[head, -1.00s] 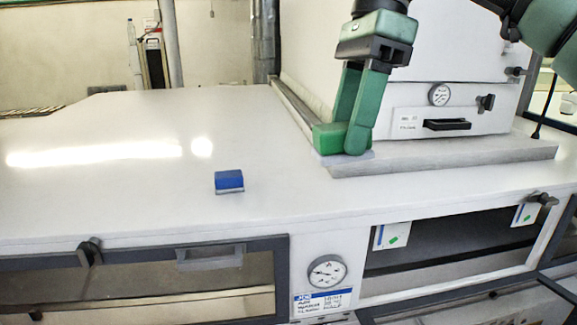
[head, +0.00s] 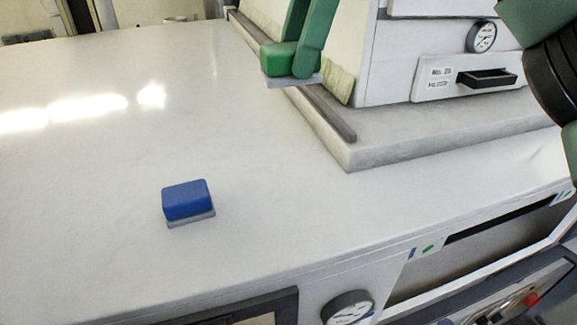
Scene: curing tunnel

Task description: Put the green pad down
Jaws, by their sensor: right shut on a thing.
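The green pad (head: 277,56) is a small green block with a thin grey base. My right gripper (head: 296,62) is shut on it, with its green fingers coming down from the top edge of the head view. The pad shows beside the left edge of the grey slab, in front of the white housing. I cannot tell how high its base is above the white top. A blue pad (head: 186,200) with a similar grey base sits on the white top, nearer and to the left. My left gripper is not in view.
The white top (head: 110,170) is broad and clear around the blue pad. A raised grey slab (head: 450,130) carries a white housing with a gauge (head: 482,36) and a black handle (head: 487,78). Another gauge (head: 348,308) is on the front panel below.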

